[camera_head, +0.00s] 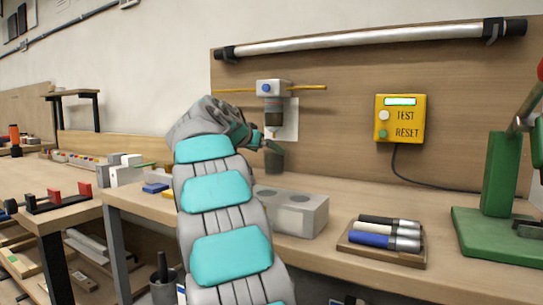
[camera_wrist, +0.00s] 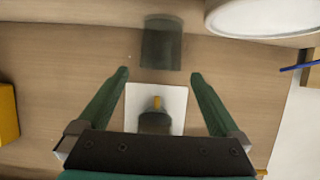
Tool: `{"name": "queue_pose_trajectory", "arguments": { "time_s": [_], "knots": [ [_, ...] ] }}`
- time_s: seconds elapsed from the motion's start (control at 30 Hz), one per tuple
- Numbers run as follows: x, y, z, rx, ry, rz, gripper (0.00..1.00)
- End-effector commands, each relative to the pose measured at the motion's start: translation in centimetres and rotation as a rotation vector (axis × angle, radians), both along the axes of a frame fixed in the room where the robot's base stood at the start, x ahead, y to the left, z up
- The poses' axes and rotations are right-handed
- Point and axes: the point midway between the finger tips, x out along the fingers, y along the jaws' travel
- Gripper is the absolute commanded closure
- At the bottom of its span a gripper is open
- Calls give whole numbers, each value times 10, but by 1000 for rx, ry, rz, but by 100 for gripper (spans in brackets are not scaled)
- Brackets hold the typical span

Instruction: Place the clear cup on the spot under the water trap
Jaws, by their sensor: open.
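The clear cup (camera_head: 274,161) looks dark and see-through. It appears to stand upright on the bench, below the water trap (camera_head: 271,100) on the wall board. In the wrist view the cup (camera_wrist: 162,45) lies just beyond my fingertips, not between them. The trap's dark bowl and yellow drain tip (camera_wrist: 157,103) show there against a white plate (camera_wrist: 172,97). My gripper (camera_wrist: 160,72) is open and empty, its two green fingers well apart. In the head view my gripper (camera_head: 272,145) is partly hidden by my arm, just above the cup. The spot under the cup cannot be made out.
A grey block with round holes (camera_head: 300,212) stands on the bench in front of the cup. A tray of handled tools (camera_head: 382,240) and a green stand (camera_head: 497,185) are to the right. A yellow test box (camera_head: 400,119) hangs on the board.

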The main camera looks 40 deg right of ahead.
Motion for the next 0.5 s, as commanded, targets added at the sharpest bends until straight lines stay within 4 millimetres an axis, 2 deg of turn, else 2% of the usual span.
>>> {"name": "queue_pose_trajectory", "arguments": {
  "time_s": [0.1,0.2,0.33,0.5],
  "knots": [
    [-7,24,11,-2,-4,2,0],
    [-11,40,19,-4,-4,3,0],
    [-15,51,22,-1,-2,1,0],
    [-16,53,23,1,-1,0,0]
  ]
}}
